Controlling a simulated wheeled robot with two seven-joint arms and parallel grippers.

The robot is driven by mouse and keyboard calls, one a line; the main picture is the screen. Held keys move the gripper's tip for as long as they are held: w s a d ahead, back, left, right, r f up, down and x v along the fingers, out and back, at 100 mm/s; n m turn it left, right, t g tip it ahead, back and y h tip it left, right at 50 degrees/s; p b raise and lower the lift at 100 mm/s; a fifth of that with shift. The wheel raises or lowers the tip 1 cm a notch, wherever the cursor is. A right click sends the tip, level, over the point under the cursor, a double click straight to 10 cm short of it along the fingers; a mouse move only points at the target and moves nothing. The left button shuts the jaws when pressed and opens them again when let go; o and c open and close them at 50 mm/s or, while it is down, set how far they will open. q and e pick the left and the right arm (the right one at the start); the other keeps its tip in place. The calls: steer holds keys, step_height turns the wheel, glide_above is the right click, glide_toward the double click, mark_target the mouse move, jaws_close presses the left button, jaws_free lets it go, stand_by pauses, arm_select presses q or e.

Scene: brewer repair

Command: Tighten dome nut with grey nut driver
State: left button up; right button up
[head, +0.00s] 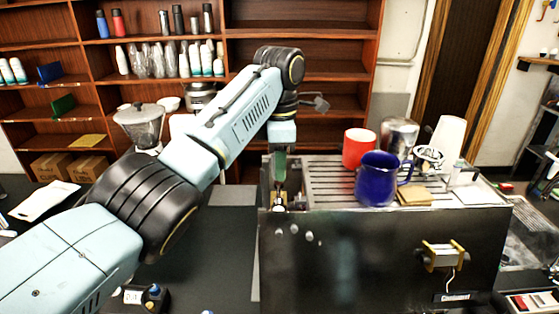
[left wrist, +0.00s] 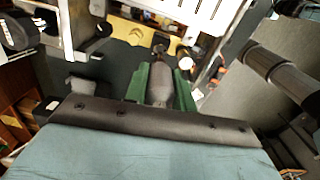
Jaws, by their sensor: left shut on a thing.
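My left gripper (head: 280,177) points down at the left end of the brewer (head: 385,260). Its green fingers are shut on the grey nut driver. The driver's grey handle (left wrist: 160,90) sits between the fingers in the left wrist view, with its narrow shaft pointing away from the gripper. In the head view the driver's lower end is over a small metal fitting (head: 280,206) at the brewer's top left edge. The dome nut is too small or hidden to make out, and I cannot tell whether the driver touches it. My right gripper is not in view.
A red cup (head: 358,148), a blue mug (head: 378,180) and a metal pitcher (head: 402,138) stand on the brewer's slatted top, right of my gripper. A grinder (head: 140,127) stands behind my arm. The dark mat (head: 215,250) left of the brewer has free room.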

arm_select(q)
steer(key=shift+m, duration=0.6)
steer(key=m, duration=0.4)
steer(key=shift+m, duration=0.3)
steer(key=m, duration=0.4)
steer(key=shift+m, duration=0.3)
